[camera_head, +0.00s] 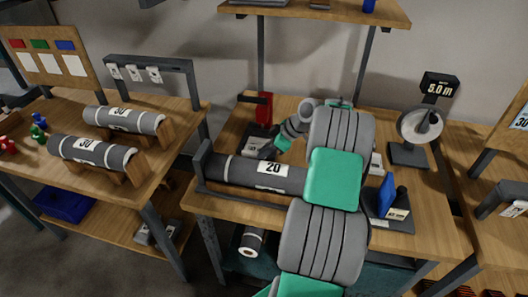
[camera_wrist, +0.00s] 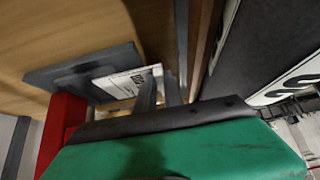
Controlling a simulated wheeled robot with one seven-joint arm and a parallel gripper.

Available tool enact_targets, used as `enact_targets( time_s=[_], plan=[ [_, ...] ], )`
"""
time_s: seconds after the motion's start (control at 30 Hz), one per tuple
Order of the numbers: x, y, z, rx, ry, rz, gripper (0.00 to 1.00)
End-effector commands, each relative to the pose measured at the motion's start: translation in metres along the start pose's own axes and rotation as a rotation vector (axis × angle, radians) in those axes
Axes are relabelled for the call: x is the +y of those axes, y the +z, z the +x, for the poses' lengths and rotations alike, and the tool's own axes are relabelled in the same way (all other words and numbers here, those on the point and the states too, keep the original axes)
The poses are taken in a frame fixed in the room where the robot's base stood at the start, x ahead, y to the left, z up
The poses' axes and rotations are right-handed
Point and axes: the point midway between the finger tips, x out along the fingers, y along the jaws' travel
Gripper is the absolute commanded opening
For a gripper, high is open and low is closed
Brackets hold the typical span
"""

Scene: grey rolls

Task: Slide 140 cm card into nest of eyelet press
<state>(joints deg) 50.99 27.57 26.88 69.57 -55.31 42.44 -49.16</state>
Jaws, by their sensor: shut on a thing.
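The eyelet press has a red upright (camera_head: 264,107) and a dark base on the middle bench, left of my arm. My gripper (camera_head: 270,152) reaches down at the front right of this base. In the wrist view its two dark fingers (camera_wrist: 160,92) are shut on the edge of a white card (camera_wrist: 122,83) with dark print too small to read. The card lies flat over or just above the press's dark plate (camera_wrist: 75,68); I cannot tell whether it is seated in the nest. In the head view the card (camera_head: 254,144) shows beside the gripper.
A grey roll marked 20 (camera_head: 272,168) lies in a cradle close in front of my gripper. Two rolls marked 30 (camera_head: 124,119) rest on the left bench near a rack of hanging cards (camera_head: 133,73). A blue-fronted device (camera_head: 387,194) and a 5.0 m display (camera_head: 440,88) stand to the right.

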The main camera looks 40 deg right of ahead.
Motion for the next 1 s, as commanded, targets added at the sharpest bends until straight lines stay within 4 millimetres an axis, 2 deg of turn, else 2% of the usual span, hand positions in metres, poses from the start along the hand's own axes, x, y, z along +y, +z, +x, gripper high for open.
enact_targets(
  time_s=[0.43, 1.0],
  plan=[
    [0.001, 0.001, 0.002, 0.000, 0.001, 0.000, 0.00],
    [0.018, 0.001, 0.001, 0.000, 0.000, 0.000, 0.00]
  ],
)
